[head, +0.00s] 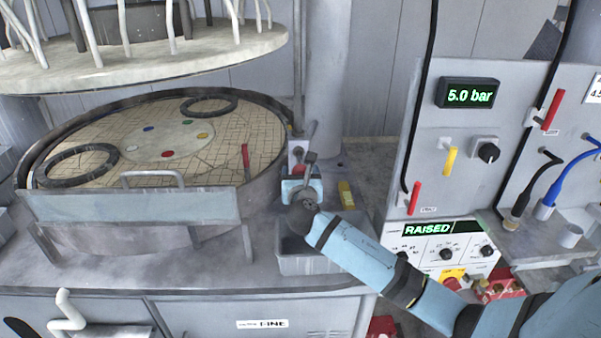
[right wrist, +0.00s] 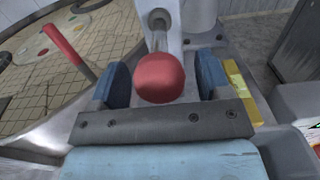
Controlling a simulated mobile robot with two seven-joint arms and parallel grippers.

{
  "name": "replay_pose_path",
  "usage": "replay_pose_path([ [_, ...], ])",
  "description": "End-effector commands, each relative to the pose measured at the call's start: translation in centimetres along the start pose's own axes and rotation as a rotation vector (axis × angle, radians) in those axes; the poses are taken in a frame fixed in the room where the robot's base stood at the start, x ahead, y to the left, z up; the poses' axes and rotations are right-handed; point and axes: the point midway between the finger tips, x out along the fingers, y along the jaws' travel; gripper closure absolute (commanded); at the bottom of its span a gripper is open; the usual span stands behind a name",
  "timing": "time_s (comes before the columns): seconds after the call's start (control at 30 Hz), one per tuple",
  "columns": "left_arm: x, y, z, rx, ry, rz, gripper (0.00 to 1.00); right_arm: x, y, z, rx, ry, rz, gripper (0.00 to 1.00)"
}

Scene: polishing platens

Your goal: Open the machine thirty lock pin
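The lock pin shows as a red ball knob (right wrist: 160,78) on a metal rod, in front of a pale block by the platen machine's post; a bit of its red shows in the head view (head: 298,170). My right gripper (right wrist: 161,84) is open, with one blue-grey finger on each side of the knob. A gap shows between the knob and each finger. In the head view my right gripper (head: 301,187) is at the machine's right corner and partly hides the pin. My left gripper is not in view.
A red-handled lever (head: 246,160) stands left of the pin at the platen (head: 222,150). A yellow item (head: 346,195) lies to the right, with a grey bin (head: 300,262) below. The control panel (head: 440,140) reads 5.0 bar; a display (head: 428,229) reads RAISED.

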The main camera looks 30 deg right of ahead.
Motion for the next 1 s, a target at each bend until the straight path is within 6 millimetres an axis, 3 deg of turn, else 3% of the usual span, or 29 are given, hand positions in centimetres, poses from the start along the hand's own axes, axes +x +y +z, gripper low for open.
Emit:
replay_pose_path([
  [0.2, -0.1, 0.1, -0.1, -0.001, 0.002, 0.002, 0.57, -0.2, 0.0, 0.1, 0.0, -0.002, 0.0, 0.29],
  [0.33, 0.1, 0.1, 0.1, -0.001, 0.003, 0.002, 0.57, -1.5, 0.0, -0.1, 0.0, -0.001, 0.0, 0.29],
  [0.7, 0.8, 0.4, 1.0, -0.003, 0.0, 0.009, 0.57, -9.7, 0.0, -0.1, 0.002, -0.001, 0.002, 0.29],
  [1.0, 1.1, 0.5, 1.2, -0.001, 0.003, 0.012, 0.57, -13.6, 0.0, 0.1, 0.001, -0.002, 0.001, 0.29],
])
